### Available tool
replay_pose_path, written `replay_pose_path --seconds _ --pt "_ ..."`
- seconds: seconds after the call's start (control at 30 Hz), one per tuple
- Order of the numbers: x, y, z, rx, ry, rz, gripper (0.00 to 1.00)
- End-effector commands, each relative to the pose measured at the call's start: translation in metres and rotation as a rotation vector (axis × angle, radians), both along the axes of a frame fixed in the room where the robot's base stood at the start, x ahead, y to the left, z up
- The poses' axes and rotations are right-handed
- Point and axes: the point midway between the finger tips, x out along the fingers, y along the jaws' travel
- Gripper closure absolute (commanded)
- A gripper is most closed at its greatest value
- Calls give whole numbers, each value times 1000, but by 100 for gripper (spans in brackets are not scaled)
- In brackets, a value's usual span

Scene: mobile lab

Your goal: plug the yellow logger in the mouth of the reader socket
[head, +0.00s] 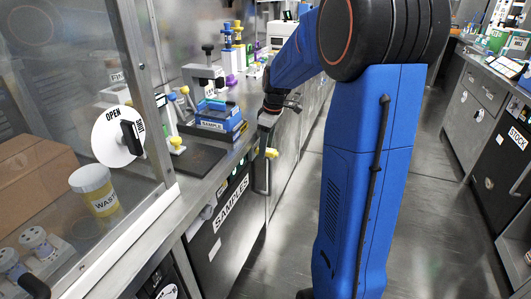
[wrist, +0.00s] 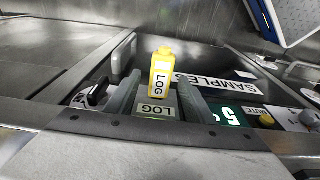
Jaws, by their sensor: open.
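The yellow logger (wrist: 162,66), labelled LOG, shows in the wrist view, between and slightly beyond my fingertips. Its near end meets a grey block with its own LOG label, which looks like the reader socket (wrist: 155,100); I cannot tell how deep the logger sits in it. My gripper (wrist: 159,79) is open, one finger on each side, with gaps to the logger. In the head view the logger (head: 271,153) sticks out at the cabinet front, just below my gripper (head: 268,119). The socket's mouth is hidden.
The SAMPLES cabinet front (head: 232,205) carries a handle (head: 262,178) close to the logger. On the counter are a blue SAMPLE box (head: 220,122) and several stands. A glass hood holds a WASTE jar (head: 96,190). The aisle floor (head: 285,240) is clear.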

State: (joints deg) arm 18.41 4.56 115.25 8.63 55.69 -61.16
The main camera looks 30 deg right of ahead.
Motion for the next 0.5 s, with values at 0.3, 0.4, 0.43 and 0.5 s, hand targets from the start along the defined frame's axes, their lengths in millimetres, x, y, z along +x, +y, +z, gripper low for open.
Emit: replay_pose_path --seconds 0.3,0.4,0.43,0.5 --pt "0 0 -2 0 0 0 64" --pt "0 0 -2 0 0 0 87" --pt "0 0 -2 0 0 0 95" --pt "0 0 -2 0 0 0 100"
